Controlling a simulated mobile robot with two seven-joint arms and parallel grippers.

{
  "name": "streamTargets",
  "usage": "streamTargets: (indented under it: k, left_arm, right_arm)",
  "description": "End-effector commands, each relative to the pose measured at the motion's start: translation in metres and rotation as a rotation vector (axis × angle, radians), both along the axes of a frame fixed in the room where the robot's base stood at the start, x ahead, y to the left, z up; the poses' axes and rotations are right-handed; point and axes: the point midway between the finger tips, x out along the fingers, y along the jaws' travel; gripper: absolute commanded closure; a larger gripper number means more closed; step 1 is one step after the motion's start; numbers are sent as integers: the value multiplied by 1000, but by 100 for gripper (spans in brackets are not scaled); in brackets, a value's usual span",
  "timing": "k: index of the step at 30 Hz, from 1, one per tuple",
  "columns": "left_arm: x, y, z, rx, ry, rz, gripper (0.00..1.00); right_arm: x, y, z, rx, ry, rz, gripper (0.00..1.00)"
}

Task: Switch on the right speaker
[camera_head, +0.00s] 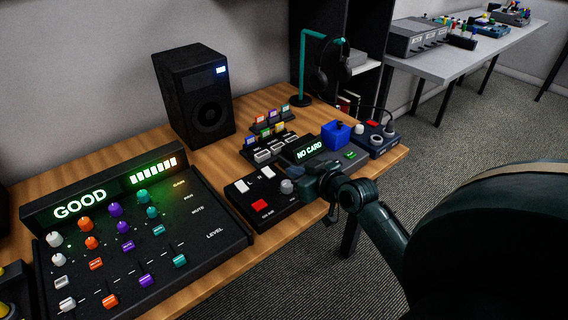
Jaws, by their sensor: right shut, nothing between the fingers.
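The black speaker (194,95) stands upright at the back of the wooden desk, right of the mixer. A small blue-white light (220,70) glows at the top right of its front. No switch can be made out on the faces I see. My right gripper (312,178) is shut and empty. It appears over the right part of the desk, close to a small black switch box, well to the right of and nearer than the speaker. I cannot tell whether it touches the box. My left gripper is not in view.
The mixer (200,240) with a lit "GOOD" display fills the desk's left. The switch box (260,205), a "NO CARD" reader (310,148), a card rack (268,128) and a headphone stand (304,70) occupy the right. Bare wood (172,163) lies before the speaker.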

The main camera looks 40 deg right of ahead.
Motion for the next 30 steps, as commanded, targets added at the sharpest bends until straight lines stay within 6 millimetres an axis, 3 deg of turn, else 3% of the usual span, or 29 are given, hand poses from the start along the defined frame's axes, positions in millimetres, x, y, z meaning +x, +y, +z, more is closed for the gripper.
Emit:
streamTargets:
  k: [7, 26, 30]
  left_arm:
    - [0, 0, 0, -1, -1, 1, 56]
    - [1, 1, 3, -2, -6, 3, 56]
    - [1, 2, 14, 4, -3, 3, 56]
  right_arm:
    - [-24, -2, 3, -1, 0, 0, 100]
    - [-26, -2, 3, 0, 1, 0, 100]
    - [-40, 21, -12, -5, 47, 17, 100]
